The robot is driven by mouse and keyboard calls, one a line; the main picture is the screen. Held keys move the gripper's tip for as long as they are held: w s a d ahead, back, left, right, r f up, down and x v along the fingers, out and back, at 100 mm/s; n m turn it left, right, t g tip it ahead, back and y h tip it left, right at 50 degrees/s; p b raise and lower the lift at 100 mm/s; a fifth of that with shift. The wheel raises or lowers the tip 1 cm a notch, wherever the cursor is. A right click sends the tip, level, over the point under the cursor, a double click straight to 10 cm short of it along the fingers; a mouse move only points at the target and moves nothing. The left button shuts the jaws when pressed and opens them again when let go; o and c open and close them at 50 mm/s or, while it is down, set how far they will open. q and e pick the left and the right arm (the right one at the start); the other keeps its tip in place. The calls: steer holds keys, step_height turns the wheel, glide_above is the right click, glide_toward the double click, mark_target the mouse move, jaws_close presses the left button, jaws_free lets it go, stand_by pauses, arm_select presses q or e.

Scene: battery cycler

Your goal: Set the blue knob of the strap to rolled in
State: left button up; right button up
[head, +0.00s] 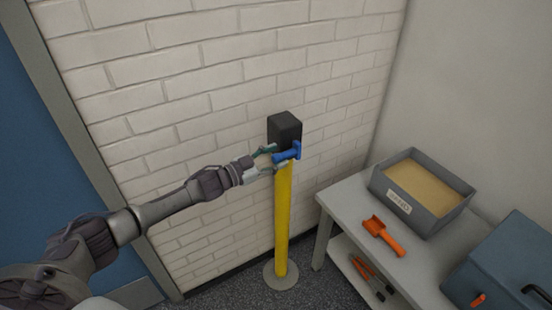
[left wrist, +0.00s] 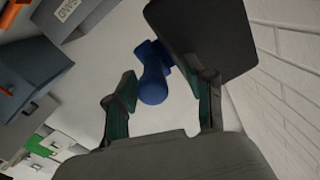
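The blue knob (head: 287,154) sticks out at the front of a black box (head: 285,129) on top of a yellow post (head: 282,220). No strap shows stretched out from the box. My left gripper (head: 272,159) is open, its fingers pointing at the knob from the left. In the left wrist view the blue knob (left wrist: 153,80) lies ahead, between the two open fingertips (left wrist: 168,80), with space on both sides. The black box (left wrist: 205,35) is behind the right finger there. I cannot tell whether a finger touches the knob. My right gripper is not in view.
A white brick wall (head: 200,90) stands close behind the post. To the right, a grey table (head: 345,205) holds a grey sand bin (head: 405,206), an orange scoop (head: 383,236) and a blue-grey case (head: 510,265). The post's round base (head: 281,276) rests on the floor.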

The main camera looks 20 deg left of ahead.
arm_select(q)
steer(key=shift+d, duration=0.1)
steer(key=shift+s, duration=0.4)
steer(key=v, duration=1.1)
steer(key=shift+a, duration=0.4)
steer(key=shift+f, duration=0.1)
